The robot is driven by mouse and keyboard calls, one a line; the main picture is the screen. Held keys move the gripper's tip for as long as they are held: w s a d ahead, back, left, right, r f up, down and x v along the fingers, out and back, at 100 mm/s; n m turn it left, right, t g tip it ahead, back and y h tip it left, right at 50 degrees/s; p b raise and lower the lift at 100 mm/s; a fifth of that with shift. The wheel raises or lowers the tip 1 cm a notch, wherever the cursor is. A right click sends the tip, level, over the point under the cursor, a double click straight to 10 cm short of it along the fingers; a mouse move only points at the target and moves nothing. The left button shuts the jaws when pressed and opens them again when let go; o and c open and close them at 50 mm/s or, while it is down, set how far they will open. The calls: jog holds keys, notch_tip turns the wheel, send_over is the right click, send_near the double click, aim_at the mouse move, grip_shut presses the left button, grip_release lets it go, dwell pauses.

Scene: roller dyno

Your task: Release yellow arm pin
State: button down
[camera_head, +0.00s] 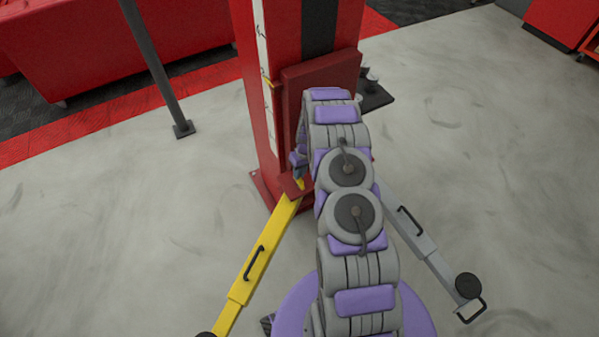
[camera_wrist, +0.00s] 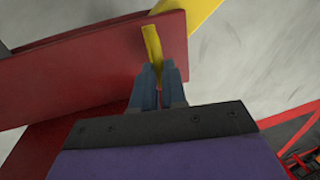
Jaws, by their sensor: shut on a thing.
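The yellow arm (camera_head: 262,252) runs from the foot of the red post down to the lower left in the head view. Its near part also shows at the top of the wrist view (camera_wrist: 187,16). The yellow pin (camera_wrist: 152,43) stands at the dark red bracket (camera_wrist: 95,68), beside the yellow arm. My gripper (camera_wrist: 159,72) has its two blue-grey fingers shut on the lower end of the pin. In the head view my gripper (camera_head: 298,164) is small and partly hidden by my arm, close to the bracket.
The red lift post (camera_head: 268,80) stands behind my arm. A grey arm (camera_head: 425,252) with a dark round pad extends to the lower right. A thin dark pole (camera_head: 158,75) stands at left.

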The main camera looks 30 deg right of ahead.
dwell(0.4)
jog(key=shift+r+p, duration=0.65)
jog(key=shift+r, duration=0.9)
jog(key=shift+f, duration=0.15)
jog(key=c, duration=1.2)
grip_release()
jog(key=shift+o, duration=0.2)
jog(key=d+r+p, duration=0.1)
jog(key=r, duration=0.7)
jog(key=d+r+p, duration=0.2)
jog(key=r, duration=0.7)
jog(key=shift+d, duration=0.3)
jog(key=shift+w, duration=0.1)
